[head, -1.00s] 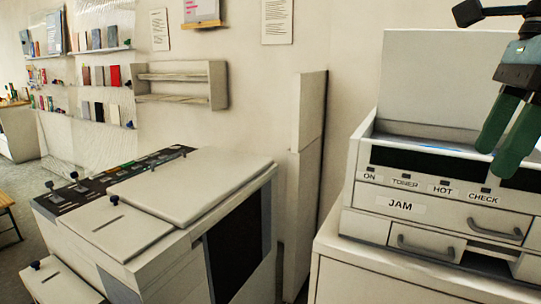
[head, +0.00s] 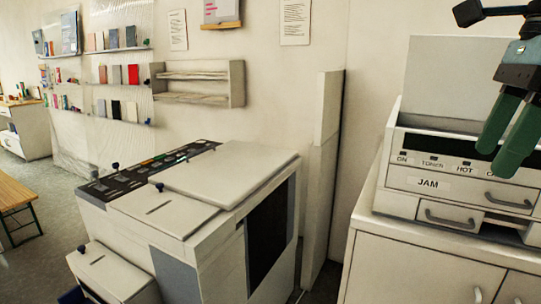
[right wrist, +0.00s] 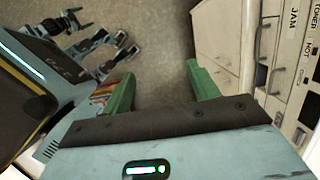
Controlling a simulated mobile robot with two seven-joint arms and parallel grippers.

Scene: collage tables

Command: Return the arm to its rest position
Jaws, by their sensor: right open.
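My right gripper (head: 510,135) has green fingers and shows at the right edge of the head view, in front of the beige machine labelled JAM (head: 428,183). It looks open and empty. In the right wrist view its two green fingers (right wrist: 160,90) stand apart with bare floor between them. The machine's drawer fronts show at the right of that view. My left gripper is not in the head view. Teal and black parts at the left of the right wrist view seem to be my own body.
A large copier (head: 185,215) with a dark control strip stands at centre left. The JAM machine sits on a pale cabinet (head: 425,260). A tall white panel (head: 325,170) stands between them. A wooden table (head: 15,193) is at the left edge. Wall shelves (head: 198,83) hang behind. Grey floor (head: 45,160) shows at left.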

